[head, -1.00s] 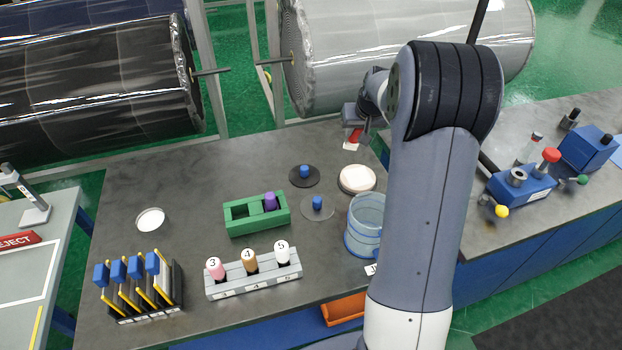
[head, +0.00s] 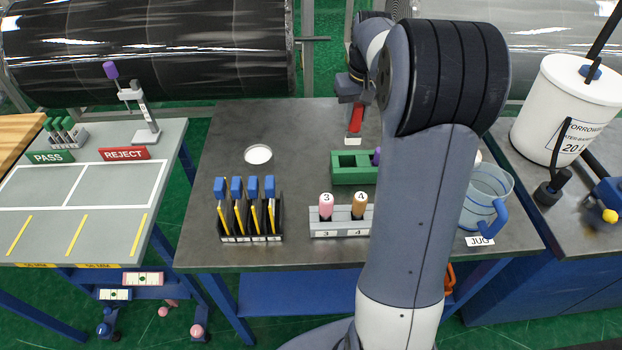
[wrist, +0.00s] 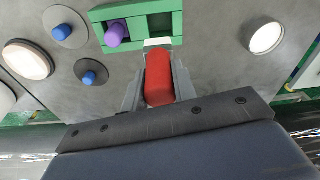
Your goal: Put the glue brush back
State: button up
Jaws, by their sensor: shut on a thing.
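My gripper (wrist: 158,92) is shut on the red handle of the glue brush (wrist: 160,75). The brush's white tip (wrist: 157,43) points away from the jaws. In the head view my gripper (head: 352,90) holds the brush (head: 356,119) over the far part of the grey table, behind the green holder (head: 341,176). In the wrist view the tip overlaps the near edge of the green holder (wrist: 96,16); I cannot tell its height above it. A purple-topped thing (wrist: 116,34) stands in one compartment of the holder; the other looks empty.
Blue-knobbed discs (wrist: 63,31) and pale round lids lie beside the holder. A grey rack (head: 326,234) with numbered pegs, a black rack (head: 250,238) of blue-and-yellow tools and a clear jug (head: 487,190) stand nearer. My arm hides part of the table.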

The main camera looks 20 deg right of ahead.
aim_at(351, 138)
jog(key=f, duration=0.5)
jog(key=shift+a+f+p, duration=0.35)
jog(key=shift+a+p, duration=0.05)
jog(key=shift+f, duration=2.1)
jog(key=shift+f, duration=0.2)
jog(key=o, duration=1)
jog(key=r, duration=0.4)
jog(key=s+r, duration=0.1)
jog(key=r, duration=0.7)
jog(key=shift+s+r+b, duration=0.2)
jog(key=shift+s+b, duration=0.1)
